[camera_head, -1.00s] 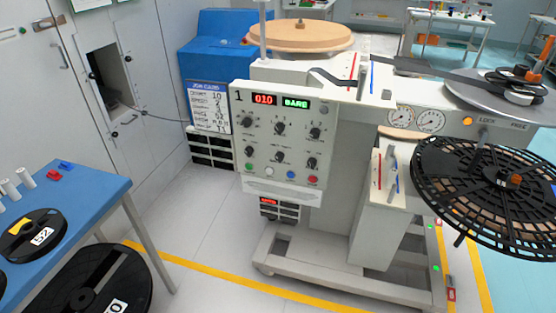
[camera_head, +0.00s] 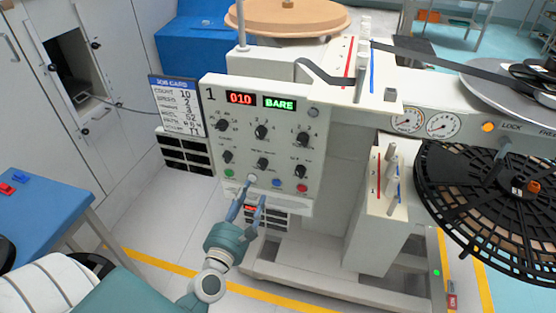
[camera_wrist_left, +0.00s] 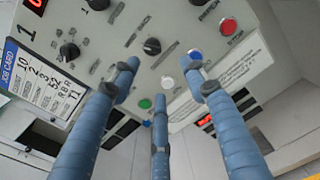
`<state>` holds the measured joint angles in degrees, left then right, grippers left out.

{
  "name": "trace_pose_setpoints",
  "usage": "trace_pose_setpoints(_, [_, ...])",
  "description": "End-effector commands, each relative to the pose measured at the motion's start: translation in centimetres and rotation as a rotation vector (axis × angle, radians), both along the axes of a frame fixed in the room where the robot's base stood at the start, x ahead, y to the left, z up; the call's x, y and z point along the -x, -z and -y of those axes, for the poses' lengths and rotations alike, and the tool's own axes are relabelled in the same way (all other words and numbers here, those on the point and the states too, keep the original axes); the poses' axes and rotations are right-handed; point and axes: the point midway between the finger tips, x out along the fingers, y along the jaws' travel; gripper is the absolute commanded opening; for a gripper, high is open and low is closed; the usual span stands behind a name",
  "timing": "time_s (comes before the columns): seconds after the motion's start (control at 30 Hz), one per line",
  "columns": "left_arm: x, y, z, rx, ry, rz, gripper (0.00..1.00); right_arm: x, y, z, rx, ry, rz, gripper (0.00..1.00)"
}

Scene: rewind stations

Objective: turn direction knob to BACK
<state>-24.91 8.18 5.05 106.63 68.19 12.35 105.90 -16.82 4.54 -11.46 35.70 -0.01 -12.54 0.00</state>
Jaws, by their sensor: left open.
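The control panel (camera_head: 240,145) of station 1 faces me, with two rows of black knobs. The lower row has a left knob (camera_head: 227,157), a middle knob (camera_head: 263,164) and a right knob (camera_head: 300,170). My right gripper is not in view.
Green (camera_head: 230,173), white (camera_head: 252,178), blue (camera_head: 276,183) and red (camera_head: 302,188) buttons line the panel under the knobs, close to my fingers. A job card (camera_head: 176,107) hangs left of the panel. A blue table (camera_head: 50,205) stands at the left. A black reel (camera_head: 480,200) is at the right.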

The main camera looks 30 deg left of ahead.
Motion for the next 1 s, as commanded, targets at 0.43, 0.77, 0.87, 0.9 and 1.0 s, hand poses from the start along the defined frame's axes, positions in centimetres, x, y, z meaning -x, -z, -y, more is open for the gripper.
trace_pose_setpoints(0.43, [-5.8,-1.6,-1.7,0.057,-0.011,0.038,0.45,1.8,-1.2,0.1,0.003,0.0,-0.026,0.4])
trace_pose_setpoints(0.77, [-10.1,-1.2,-2.7,0.055,-0.01,0.035,0.45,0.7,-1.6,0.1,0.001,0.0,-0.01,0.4])
trace_pose_setpoints(0.87, [-10.5,-1.2,-2.8,0.055,-0.01,0.035,0.45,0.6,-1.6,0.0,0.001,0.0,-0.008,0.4])
trace_pose_setpoints(0.9, [-10.5,-1.2,-2.8,0.056,-0.009,0.034,0.45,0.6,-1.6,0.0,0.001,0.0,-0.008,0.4])
trace_pose_setpoints(1.0, [-10.5,-1.1,-2.8,0.056,-0.009,0.033,0.45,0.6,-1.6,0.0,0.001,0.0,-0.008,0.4])
